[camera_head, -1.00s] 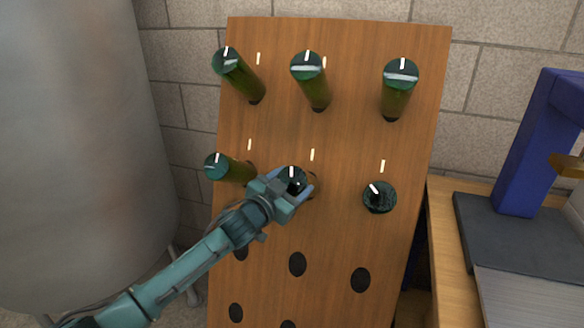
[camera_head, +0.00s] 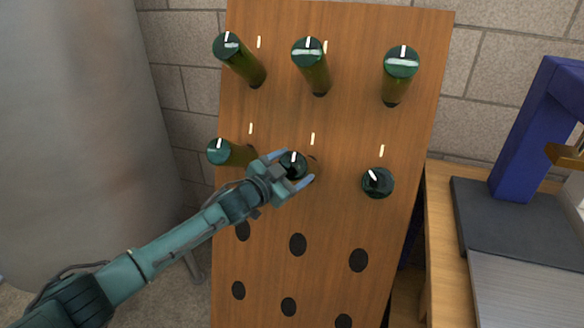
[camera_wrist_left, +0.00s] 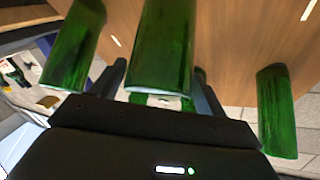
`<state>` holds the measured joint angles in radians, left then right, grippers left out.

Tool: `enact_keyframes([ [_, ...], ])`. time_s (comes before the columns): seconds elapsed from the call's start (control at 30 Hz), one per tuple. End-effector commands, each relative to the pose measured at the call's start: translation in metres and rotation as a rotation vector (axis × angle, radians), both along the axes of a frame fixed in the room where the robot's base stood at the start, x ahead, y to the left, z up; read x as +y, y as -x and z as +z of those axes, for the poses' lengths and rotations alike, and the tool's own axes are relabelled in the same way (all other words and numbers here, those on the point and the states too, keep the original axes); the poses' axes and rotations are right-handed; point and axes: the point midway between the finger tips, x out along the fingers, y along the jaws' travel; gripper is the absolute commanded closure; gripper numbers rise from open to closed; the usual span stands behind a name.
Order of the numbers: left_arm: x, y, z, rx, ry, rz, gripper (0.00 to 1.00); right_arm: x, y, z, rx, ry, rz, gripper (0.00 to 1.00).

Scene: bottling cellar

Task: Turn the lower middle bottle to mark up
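The brown board (camera_head: 330,215) holds green bottles neck-in, with a white mark on each visible bottle end. The lower middle bottle (camera_head: 294,163) has its mark pointing about straight up, below a pale line on the board. My left gripper (camera_head: 298,166) is around this bottle's end, one finger on either side, and looks open with a little room at the sides. In the left wrist view the bottle (camera_wrist_left: 162,45) stands between the two dark fingers (camera_wrist_left: 160,85). My right gripper is in neither view.
The lower left bottle (camera_head: 228,152) is close to my left gripper, mark near upright. The lower right bottle (camera_head: 377,183) has its mark tilted left. Three bottles are above. A steel tank stands left, a wooden bench (camera_head: 447,245) right.

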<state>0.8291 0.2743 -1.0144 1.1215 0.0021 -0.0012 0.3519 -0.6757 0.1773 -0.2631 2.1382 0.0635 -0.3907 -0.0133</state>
Motion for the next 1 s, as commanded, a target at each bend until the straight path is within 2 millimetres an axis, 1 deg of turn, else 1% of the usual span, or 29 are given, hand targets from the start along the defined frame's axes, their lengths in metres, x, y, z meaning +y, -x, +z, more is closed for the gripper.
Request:
enact_keyframes([
  [0.03, 0.000, 0.000, 0.000, 0.001, 0.001, 0.000, 0.22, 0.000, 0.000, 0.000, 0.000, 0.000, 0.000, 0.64],
  [0.13, 0.000, 0.000, 0.000, 0.001, 0.001, 0.000, 0.14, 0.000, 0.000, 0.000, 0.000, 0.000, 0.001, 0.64],
  [0.17, 0.000, 0.000, 0.000, 0.001, 0.001, 0.000, 0.13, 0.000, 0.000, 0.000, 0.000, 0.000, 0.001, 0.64],
  [0.4, 0.000, 0.001, 0.000, 0.002, 0.001, -0.001, 0.13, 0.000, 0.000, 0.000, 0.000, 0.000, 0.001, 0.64],
  [0.53, 0.006, 0.007, 0.000, 0.003, 0.002, 0.000, 0.13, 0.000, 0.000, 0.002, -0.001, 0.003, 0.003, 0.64],
  [0.67, 0.017, 0.021, 0.001, 0.004, 0.000, 0.001, 0.13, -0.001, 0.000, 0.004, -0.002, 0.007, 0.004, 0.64],
  [1.0, 0.059, 0.075, 0.005, 0.004, 0.001, 0.000, 0.13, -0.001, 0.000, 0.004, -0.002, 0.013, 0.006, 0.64],
])
